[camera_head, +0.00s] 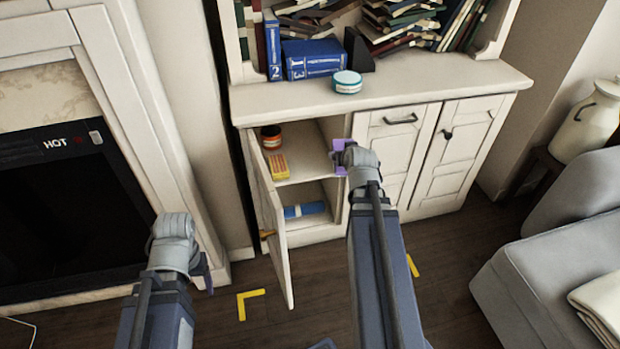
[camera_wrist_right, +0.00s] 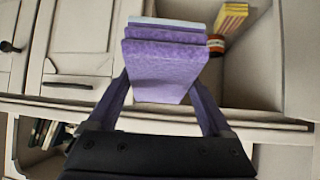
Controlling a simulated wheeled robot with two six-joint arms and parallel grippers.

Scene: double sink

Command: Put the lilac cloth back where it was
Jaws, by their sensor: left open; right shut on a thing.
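The lilac cloth (camera_head: 339,149) is a folded block at the right front edge of the open cabinet compartment (camera_head: 310,150). My right gripper (camera_head: 345,160) is shut on it. In the right wrist view the cloth (camera_wrist_right: 165,70) sits between both fingers (camera_wrist_right: 160,88), with a pale layer at its far side. The head view does not show clearly whether it touches the shelf. My left gripper (camera_head: 205,272) is open and low at the left, away from the cabinet.
The cabinet door (camera_head: 272,225) stands open on the left. The upper shelf holds an orange-banded jar (camera_head: 271,137) and a yellow box (camera_head: 277,165); its right part looks clear. A blue roll (camera_head: 305,210) lies below.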

